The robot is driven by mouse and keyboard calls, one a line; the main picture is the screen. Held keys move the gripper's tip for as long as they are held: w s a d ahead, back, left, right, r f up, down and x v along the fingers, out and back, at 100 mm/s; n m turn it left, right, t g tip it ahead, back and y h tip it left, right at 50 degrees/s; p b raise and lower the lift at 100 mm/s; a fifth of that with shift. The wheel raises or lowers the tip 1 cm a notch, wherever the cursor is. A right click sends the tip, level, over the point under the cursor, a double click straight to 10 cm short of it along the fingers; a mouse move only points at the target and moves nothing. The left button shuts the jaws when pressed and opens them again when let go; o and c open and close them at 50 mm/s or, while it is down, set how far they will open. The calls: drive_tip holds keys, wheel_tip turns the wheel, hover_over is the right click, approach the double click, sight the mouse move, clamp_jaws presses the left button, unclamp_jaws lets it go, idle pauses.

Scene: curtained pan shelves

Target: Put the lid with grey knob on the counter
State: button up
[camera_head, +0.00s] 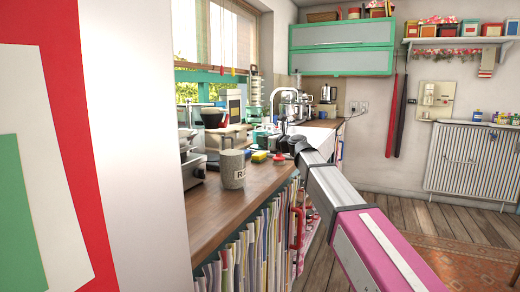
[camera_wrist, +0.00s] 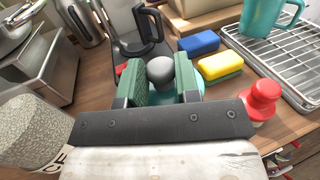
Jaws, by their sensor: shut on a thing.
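The lid's round grey knob (camera_wrist: 161,70) shows in the wrist view between the green pads of my gripper (camera_wrist: 162,82). My gripper is shut on this knob. A sliver of the teal lid (camera_wrist: 201,92) shows beneath the pads; most of it is hidden by the gripper. The wooden counter (camera_wrist: 92,84) is below and around it. I cannot tell whether the lid touches the counter. In the head view my gripper (camera_head: 290,148) is over the counter (camera_head: 225,205) near its right edge, and I cannot make out the lid there.
A blue sponge (camera_wrist: 199,43), a yellow sponge (camera_wrist: 220,66) and a red bottle (camera_wrist: 262,100) are close on the right, with a wire rack (camera_wrist: 285,66) beyond. A black-handled appliance (camera_wrist: 148,26) is behind. The counter's front stretch is clear.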

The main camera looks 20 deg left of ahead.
sight(260, 147)
drive_tip(key=f, duration=0.1)
drive_tip(key=a+f, duration=0.1)
drive_tip(key=s+f, duration=0.1)
drive_tip(key=shift+a+f, duration=0.2)
drive_tip(key=shift+a, duration=0.05)
drive_tip(key=shift+d, duration=0.1)
drive_tip(key=shift+f, duration=2.45)
